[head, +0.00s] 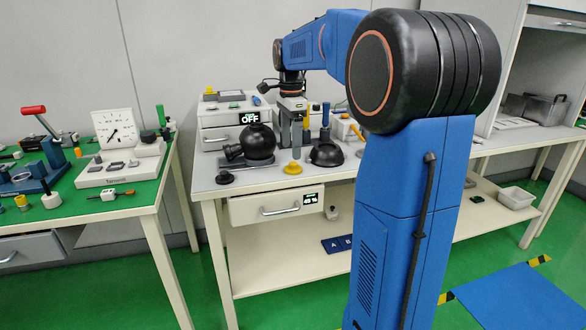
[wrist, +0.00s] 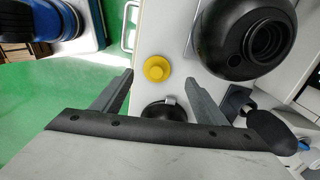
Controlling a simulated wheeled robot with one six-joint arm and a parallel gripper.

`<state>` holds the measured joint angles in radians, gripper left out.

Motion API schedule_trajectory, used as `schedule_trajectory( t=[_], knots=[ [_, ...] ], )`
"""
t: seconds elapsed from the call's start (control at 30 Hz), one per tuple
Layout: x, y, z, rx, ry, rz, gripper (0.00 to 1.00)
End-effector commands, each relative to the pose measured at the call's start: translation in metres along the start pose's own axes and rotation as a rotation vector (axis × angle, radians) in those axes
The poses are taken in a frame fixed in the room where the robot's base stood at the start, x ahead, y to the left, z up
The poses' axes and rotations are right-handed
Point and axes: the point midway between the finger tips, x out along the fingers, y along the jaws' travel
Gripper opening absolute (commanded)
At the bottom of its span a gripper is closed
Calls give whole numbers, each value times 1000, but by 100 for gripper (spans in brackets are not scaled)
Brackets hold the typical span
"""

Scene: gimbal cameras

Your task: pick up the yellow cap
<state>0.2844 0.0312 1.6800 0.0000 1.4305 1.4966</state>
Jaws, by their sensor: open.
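The yellow cap (head: 292,168) is a small round piece with a raised knob. It lies on the light workbench (head: 240,187) near its front edge, between two black round parts. In the wrist view the yellow cap (wrist: 156,68) appears between and just past my fingertips, nearer the left one. My gripper (head: 294,140) points down above the bench behind the cap in the head view. Its two grey fingers are spread wide in the wrist view (wrist: 160,79), with nothing held between them.
A black ball-shaped housing (head: 258,141) stands left of the cap; it is large in the wrist view (wrist: 250,35). A black dome (head: 326,153) sits to the right. A small black disc (head: 224,177) lies at the front left. Drawer units (head: 222,122) stand behind.

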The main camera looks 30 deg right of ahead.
Motion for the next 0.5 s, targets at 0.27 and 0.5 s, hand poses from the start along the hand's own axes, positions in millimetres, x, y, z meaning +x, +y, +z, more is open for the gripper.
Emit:
schedule_trajectory(
  t=[0.27,0.5],
  knots=[
    [18,3,-2,0,0,2,66],
    [50,6,-4,0,0,2,66]
  ],
)
